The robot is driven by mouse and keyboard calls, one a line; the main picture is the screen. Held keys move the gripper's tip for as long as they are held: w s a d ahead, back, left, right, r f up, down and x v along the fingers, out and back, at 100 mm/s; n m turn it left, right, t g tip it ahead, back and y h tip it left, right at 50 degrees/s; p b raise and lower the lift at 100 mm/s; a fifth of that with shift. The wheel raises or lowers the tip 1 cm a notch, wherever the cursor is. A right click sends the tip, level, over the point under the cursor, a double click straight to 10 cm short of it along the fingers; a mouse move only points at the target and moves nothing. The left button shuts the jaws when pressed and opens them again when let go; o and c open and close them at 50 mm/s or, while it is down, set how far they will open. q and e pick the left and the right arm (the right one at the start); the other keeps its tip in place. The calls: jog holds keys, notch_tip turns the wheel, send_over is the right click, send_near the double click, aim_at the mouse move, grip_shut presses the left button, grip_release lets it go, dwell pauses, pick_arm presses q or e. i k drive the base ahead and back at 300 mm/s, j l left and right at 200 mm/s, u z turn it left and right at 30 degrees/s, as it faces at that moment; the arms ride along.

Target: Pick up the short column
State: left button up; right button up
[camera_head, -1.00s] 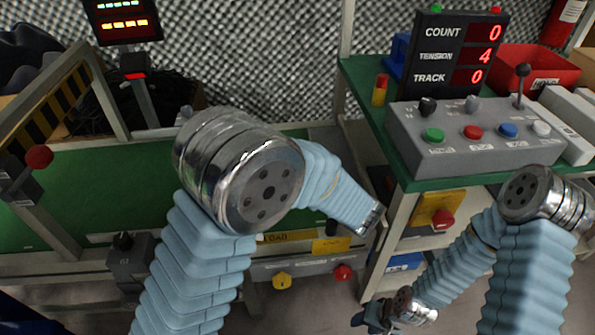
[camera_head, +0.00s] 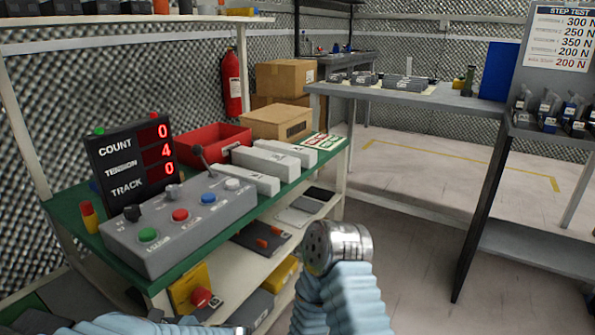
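I cannot say for sure which thing is the short column. On the far table at the upper right stand two upright cylinders close together. One is a taller dark green cylinder (camera_head: 469,80). The other is a shorter brownish one (camera_head: 457,87) to its left. My arms are far from both. My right arm comes in at the bottom middle, with its metal joint and blue sleeve in view. Pale blue sleeve parts of my arms run along the bottom left edge. No gripper fingers show clearly in the head view.
The far table (camera_head: 420,98) also holds several grey parts and a blue panel (camera_head: 499,71). A green-topped bench (camera_head: 310,172) with a control box (camera_head: 180,222) and red bin (camera_head: 203,147) stands at the left. Open floor (camera_head: 410,240) lies right of it.

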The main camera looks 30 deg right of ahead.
aim_at(307, 157)
jog(key=j+z, duration=0.1)
jog(key=z, duration=0.3)
jog(key=i+j+z, duration=0.1)
jog(key=z, duration=0.25)
jog(key=j+z, duration=0.15)
jog(key=z, duration=0.25)
